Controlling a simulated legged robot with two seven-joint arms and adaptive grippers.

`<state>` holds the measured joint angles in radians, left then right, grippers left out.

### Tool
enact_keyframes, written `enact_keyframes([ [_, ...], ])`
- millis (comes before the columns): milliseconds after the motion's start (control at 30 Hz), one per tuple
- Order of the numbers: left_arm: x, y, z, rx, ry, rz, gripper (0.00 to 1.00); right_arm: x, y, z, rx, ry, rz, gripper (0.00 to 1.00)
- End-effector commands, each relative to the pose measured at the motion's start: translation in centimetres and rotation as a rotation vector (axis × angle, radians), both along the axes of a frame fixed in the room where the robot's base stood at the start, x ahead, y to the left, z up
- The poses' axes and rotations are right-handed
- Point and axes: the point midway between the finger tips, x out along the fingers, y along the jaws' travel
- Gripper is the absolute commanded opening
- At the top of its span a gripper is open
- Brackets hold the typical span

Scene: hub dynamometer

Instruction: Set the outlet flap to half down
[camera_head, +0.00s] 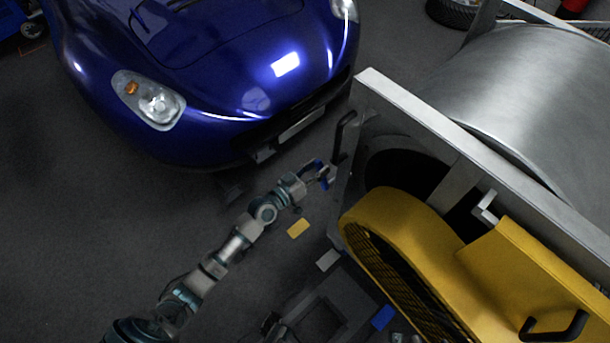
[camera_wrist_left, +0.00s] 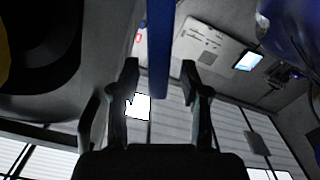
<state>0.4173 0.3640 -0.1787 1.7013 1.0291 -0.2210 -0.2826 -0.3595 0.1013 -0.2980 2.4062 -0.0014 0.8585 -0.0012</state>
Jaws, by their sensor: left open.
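My left gripper (camera_head: 324,176) is open beside the left side of the grey metal frame, below a black handle (camera_head: 344,134). In the left wrist view its two dark fingers (camera_wrist_left: 160,76) stand apart, with a blue bar (camera_wrist_left: 159,45) running lengthwise between their tips. I see no clear contact between bar and fingers. Small blue parts show at the gripper in the head view, probably the same bar. The yellow blower housing (camera_head: 400,212) is to the right of the gripper. I cannot clearly make out the outlet flap or its angle. My right gripper is out of view.
A blue car (camera_head: 200,75) stands at the back left. A large metal drum (camera_head: 540,85) sits behind the frame's pale rail (camera_head: 450,130) at right. A yellow card (camera_head: 298,228) and a grey one (camera_head: 328,260) lie below my left arm. The floor at left is clear.

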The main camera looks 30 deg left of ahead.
Motion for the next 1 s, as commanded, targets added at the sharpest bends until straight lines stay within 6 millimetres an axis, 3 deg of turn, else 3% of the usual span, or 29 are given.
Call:
enact_keyframes([
  [300, -6.5, 2.5, -0.2, 0.004, 0.003, 0.001, 0.46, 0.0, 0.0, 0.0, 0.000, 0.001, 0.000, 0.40],
  [500, -9.3, 3.6, -0.2, 0.002, 0.003, 0.001, 0.46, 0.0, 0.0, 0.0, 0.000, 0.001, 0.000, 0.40],
  [1000, -10.1, 3.8, -0.1, 0.000, 0.001, 0.001, 0.46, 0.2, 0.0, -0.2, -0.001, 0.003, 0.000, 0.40],
])
